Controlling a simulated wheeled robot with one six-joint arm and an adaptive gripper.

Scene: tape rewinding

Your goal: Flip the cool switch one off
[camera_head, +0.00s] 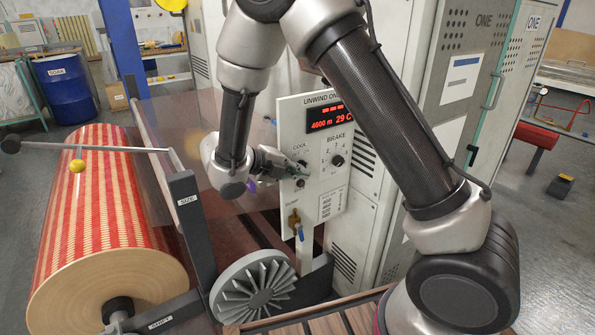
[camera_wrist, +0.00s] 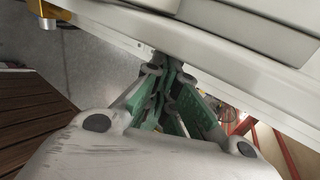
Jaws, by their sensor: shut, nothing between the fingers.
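The cool switch one (camera_head: 301,164) is a small black knob on the white panel marked UNWIND ONE (camera_head: 325,190), below the label COOL. Its exact setting is too small to tell. My gripper (camera_head: 291,170) is shut and empty, close to the panel's left side at the height of the switch. Whether it touches the switch cannot be told. In the wrist view my gripper's green fingers (camera_wrist: 165,90) are together near the edge of a pale panel (camera_wrist: 190,60). The switch is not visible there.
A brake knob (camera_head: 337,160) sits right of the switch. A brass valve with a blue handle (camera_head: 296,222) hangs below. A grey finned wheel (camera_head: 260,290) stands in front. A large red-and-cream roll (camera_head: 95,205) and a black post (camera_head: 195,235) stand left.

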